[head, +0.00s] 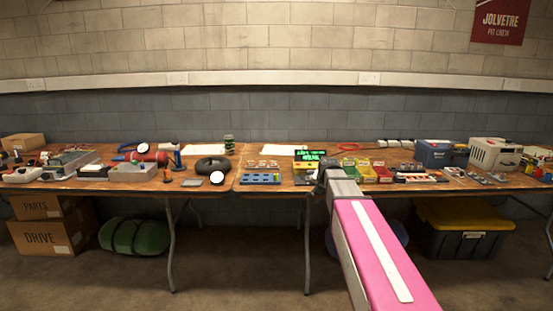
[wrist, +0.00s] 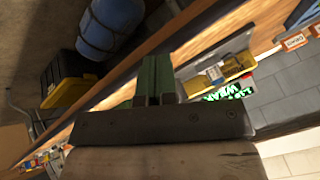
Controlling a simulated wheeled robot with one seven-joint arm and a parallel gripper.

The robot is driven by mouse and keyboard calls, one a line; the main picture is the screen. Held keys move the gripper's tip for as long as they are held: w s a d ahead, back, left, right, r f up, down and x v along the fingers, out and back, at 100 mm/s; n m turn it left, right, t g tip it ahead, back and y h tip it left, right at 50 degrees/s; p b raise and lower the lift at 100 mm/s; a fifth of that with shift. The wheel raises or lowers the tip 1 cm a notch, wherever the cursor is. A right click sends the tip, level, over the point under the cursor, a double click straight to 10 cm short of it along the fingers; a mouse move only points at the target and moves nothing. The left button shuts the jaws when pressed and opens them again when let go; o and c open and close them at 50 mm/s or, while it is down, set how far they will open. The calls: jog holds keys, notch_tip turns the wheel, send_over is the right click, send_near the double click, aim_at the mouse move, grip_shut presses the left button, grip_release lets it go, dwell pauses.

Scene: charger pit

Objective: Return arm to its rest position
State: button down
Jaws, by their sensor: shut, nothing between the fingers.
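My arm reaches forward from the lower right of the head view, with a pink link and a white stripe. My gripper (head: 322,182) is at its far end, by the front edge of the work table (head: 238,183). In the wrist view the fingers of my gripper (wrist: 157,78) are together with nothing held between them. That view is strongly tilted, with the table edge running diagonally behind the fingers. In the head view the arm's end hides a small part of the tabletop.
A green-text display (head: 310,155), small coloured bins (head: 364,171) and a blue block with holes (head: 261,179) are near my gripper. A black tire (head: 211,164) lies further left. Under the table are a yellow-lidded bin (head: 466,214) and cardboard boxes (head: 44,238). The floor in front is clear.

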jog(key=s+f+n+g, duration=0.2)
jog(key=s+f+g, duration=0.1)
jog(key=s+f, duration=0.7)
jog(key=s+f+n+g, duration=0.3)
jog(key=s+f, duration=0.7)
jog(key=s, duration=0.8)
jog(key=shift+s+n+g+h, duration=0.2)
jog(key=shift+n+g+h, duration=0.1)
jog(key=shift+a, duration=0.1)
dwell(1.5)
